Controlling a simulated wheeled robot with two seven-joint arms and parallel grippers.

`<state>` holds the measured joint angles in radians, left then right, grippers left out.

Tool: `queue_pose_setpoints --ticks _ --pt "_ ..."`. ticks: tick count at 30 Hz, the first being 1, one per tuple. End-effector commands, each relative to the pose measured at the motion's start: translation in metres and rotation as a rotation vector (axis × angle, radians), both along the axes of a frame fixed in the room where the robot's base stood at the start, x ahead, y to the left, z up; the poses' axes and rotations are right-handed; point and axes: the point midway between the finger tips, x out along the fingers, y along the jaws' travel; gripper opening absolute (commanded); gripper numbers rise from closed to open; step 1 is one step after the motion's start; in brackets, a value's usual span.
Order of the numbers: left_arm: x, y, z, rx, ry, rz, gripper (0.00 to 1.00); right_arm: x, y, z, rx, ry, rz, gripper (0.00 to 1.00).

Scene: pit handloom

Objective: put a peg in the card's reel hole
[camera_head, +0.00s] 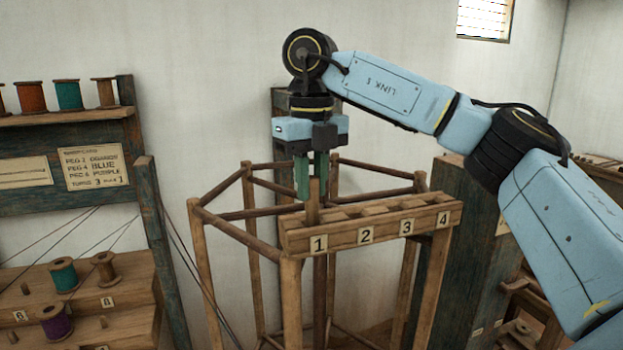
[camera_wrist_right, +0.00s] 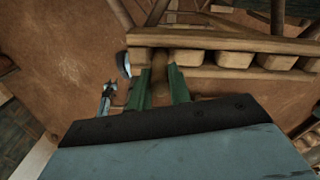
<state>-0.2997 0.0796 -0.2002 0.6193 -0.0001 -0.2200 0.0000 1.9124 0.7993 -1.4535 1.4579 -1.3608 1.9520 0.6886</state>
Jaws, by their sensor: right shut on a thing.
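A wooden rack (camera_head: 385,238) on the reel frame carries labels 1, 2, 3 and 4 along its front. My right gripper (camera_head: 311,190) points straight down over the end marked 1. Its green fingers are shut on a wooden peg (camera_head: 313,212), which stands upright between them. In the right wrist view the peg (camera_wrist_right: 160,72) shows between the fingers at the rack's end (camera_wrist_right: 200,42). My left gripper is out of view.
The reel's wooden posts and rails (camera_head: 240,236) surround the space under my gripper. Spools (camera_head: 68,94) stand on the left shelf, and more spools (camera_head: 63,275) stand on the stepped rack below, with threads running across. A dark wooden post (camera_head: 465,215) stands right of the rack.

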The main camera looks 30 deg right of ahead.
Motion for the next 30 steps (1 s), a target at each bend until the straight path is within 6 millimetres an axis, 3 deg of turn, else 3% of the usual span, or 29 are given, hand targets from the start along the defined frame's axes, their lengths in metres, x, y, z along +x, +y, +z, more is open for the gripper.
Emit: queue_pose_setpoints --ticks 3,4,9,15,20,30 --pt "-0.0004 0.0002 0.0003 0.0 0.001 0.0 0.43 0.0 -0.0001 0.0004 0.0 0.0 0.0 0.0" --pt "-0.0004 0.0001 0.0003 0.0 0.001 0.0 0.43 0.0 -0.0001 0.0004 0.0 0.0 0.0 0.21" --pt "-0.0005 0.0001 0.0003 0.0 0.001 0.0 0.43 0.0 -0.0002 0.0003 0.0 0.0 0.0 0.43" --pt "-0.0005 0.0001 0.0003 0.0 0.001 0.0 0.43 0.0 -0.0002 0.0004 0.0 0.0 0.0 0.45" --pt "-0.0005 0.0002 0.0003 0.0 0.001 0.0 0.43 0.0 -0.0002 0.0003 0.0 0.0 0.0 0.63" --pt "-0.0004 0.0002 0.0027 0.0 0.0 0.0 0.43 0.0 -0.0002 0.0029 0.0 0.0 0.0 0.63"
